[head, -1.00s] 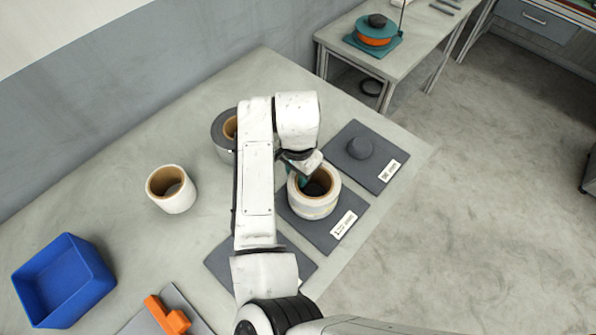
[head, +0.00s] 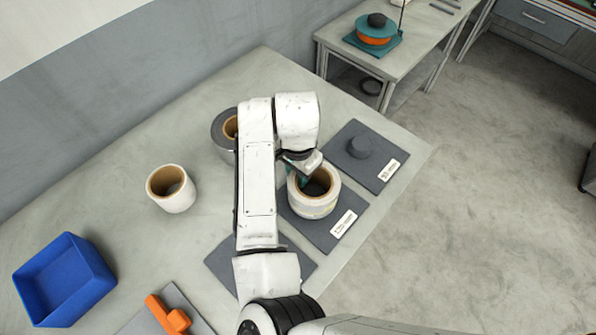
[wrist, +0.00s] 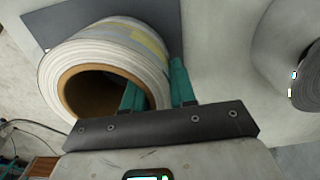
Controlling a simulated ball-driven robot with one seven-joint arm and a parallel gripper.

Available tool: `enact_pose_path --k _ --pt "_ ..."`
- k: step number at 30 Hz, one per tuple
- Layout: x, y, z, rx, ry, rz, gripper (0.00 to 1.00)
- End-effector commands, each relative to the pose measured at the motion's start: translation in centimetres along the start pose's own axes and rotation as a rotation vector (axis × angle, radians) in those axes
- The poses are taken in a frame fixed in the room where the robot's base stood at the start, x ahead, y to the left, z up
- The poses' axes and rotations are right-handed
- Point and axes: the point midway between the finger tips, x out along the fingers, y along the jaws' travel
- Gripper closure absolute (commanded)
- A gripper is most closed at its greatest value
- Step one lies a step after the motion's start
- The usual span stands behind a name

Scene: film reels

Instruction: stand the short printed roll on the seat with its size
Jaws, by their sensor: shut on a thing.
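The short roll (head: 314,200), pale with a brown core, is upright at the middle dark seat plate (head: 342,208), which bears a white label (head: 343,223). In the wrist view the roll (wrist: 100,45) shows faint yellow and blue-grey print. My gripper (wrist: 155,90) is shut on its wall, one teal finger inside the core and one outside. I cannot tell whether the roll's underside touches the plate. The far seat plate (head: 345,135) carries a round dark peg (head: 359,147) and a label (head: 388,170). A near seat plate (head: 228,262) is partly hidden by my arm.
A taller pale roll (head: 174,194) stands left of my arm. A grey roll (head: 222,140) stands behind my arm, partly hidden. A blue bin (head: 88,262) and an orange piece (head: 166,316) on a grey plate are at the lower left. Bare table lies between.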

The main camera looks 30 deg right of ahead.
Motion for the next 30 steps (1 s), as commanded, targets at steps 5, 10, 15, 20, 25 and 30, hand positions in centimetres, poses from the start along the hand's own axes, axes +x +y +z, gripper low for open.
enact_pose_path --k 5,10,15,20,25,30 --pt "0.33 -0.01 -0.01 0.0 0.001 0.0 1.0" --pt "0.63 -0.01 0.0 0.0 0.001 0.0 1.0" --pt "0.92 -0.02 0.0 0.0 0.001 0.0 1.0" --pt "0.93 -0.01 0.0 0.0 0.001 0.0 0.65" --pt "0.97 0.06 -0.01 0.001 0.0 0.002 0.64" --pt "0.39 0.11 -0.03 0.001 -0.001 0.003 0.64"
